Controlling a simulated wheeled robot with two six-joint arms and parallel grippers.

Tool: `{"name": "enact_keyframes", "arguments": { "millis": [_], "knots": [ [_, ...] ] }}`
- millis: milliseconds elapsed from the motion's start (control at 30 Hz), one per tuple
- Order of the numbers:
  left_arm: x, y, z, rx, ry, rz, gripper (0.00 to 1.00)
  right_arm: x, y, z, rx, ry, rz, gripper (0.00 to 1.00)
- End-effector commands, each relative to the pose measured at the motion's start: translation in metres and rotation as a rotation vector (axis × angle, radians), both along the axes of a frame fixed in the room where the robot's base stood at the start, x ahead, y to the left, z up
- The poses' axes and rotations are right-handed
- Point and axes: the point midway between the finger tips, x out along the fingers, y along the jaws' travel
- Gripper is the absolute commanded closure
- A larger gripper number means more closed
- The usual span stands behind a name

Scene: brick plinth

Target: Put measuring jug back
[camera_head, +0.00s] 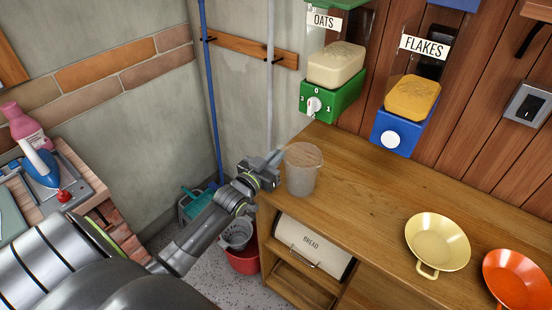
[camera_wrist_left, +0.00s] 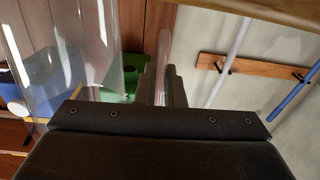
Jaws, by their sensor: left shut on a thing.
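The measuring jug (camera_head: 302,174) is a clear, see-through cup at the back left end of the wooden counter (camera_head: 365,190). It looks upright; I cannot tell whether its base touches the wood. My left gripper (camera_head: 272,163) reaches in from the left and is shut on the jug's handle side. In the left wrist view the clear jug wall (camera_wrist_left: 85,45) fills the upper left, and a clear strip, seemingly the handle, stands between the gripper fingers (camera_wrist_left: 163,85). My right gripper is not in view.
A green oats dispenser (camera_head: 333,98) and a blue flakes dispenser (camera_head: 400,133) hang on the plank wall behind. A yellow pan (camera_head: 437,241) and an orange pan (camera_head: 518,280) lie at the right. A bread bin (camera_head: 313,247) sits below the counter top. The counter's middle is bare.

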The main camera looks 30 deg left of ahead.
Motion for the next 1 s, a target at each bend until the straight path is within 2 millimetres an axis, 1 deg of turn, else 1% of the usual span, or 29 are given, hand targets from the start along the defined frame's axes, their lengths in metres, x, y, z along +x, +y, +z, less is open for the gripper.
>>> {"name": "enact_keyframes", "arguments": {
  "millis": [133,267,300,433,467,700,833,933,1000],
  "knots": [
    [0.0,0.0,0.002,0.0,-0.002,-0.001,1.0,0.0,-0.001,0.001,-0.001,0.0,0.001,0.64],
    [0.0,0.0,-0.002,-0.001,-0.002,-0.001,1.0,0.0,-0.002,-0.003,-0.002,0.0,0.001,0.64],
    [0.0,0.0,-0.002,0.0,0.0,0.0,0.89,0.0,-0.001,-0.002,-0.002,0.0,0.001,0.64],
    [0.0,0.0,-0.001,0.0,0.0,0.0,0.72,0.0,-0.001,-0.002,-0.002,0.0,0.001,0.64],
    [0.0,0.0,-0.001,0.0,0.0,0.0,0.7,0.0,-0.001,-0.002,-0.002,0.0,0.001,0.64],
    [0.0,0.0,-0.001,0.0,0.0,0.0,0.7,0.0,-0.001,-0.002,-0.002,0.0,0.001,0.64],
    [0.0,0.0,0.004,0.0,-0.001,-0.001,0.7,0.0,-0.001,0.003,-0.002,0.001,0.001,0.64],
    [-0.012,0.001,0.002,0.001,0.002,0.0,0.7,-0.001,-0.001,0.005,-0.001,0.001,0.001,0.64],
    [-0.024,0.001,0.002,0.001,0.003,0.0,0.7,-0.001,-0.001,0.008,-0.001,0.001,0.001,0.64]
  ]
}}
